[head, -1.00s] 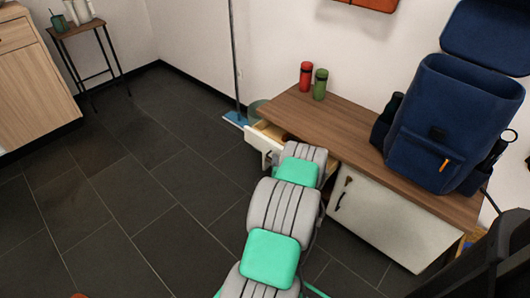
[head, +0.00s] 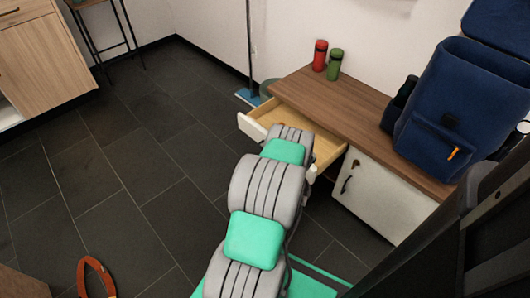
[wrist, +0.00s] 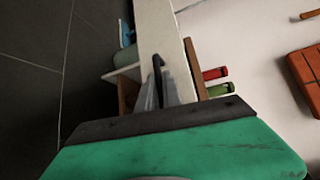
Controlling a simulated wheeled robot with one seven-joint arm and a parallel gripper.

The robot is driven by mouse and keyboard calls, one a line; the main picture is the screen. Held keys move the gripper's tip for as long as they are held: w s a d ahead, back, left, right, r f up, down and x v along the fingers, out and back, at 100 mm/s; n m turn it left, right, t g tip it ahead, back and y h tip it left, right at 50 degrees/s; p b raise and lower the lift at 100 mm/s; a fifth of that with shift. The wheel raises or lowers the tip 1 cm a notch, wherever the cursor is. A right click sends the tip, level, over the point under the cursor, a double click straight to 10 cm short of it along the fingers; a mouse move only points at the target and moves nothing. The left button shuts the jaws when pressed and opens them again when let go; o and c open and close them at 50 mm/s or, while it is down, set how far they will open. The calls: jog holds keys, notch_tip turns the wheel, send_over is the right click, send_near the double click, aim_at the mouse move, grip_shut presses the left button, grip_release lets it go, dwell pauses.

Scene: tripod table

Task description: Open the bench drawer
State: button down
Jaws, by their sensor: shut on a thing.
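The bench drawer (head: 252,127) is pulled part way out of the wooden-topped bench (head: 345,105). Its pale wooden inside shows past my arm, and my arm hides much of its front. In the wrist view the white drawer front (wrist: 155,30) runs up the picture, with a dark handle (wrist: 157,65) on it. My gripper (wrist: 160,90) is at this handle, its fingers shut on it. In the head view my arm covers the gripper and the handle.
A white cupboard door (head: 375,195) with a dark handle is beside the drawer. A blue backpack (head: 440,130), a red bottle (head: 320,55) and a green bottle (head: 334,66) stand on the bench. A blue mop (head: 248,97) stands behind the drawer.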

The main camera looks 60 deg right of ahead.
jog(key=c, duration=1.5)
grip_release()
jog(key=shift+a, duration=0.1)
jog(key=v, duration=0.7)
jog(key=shift+s+a, duration=0.2)
jog(key=shift+a, duration=0.1)
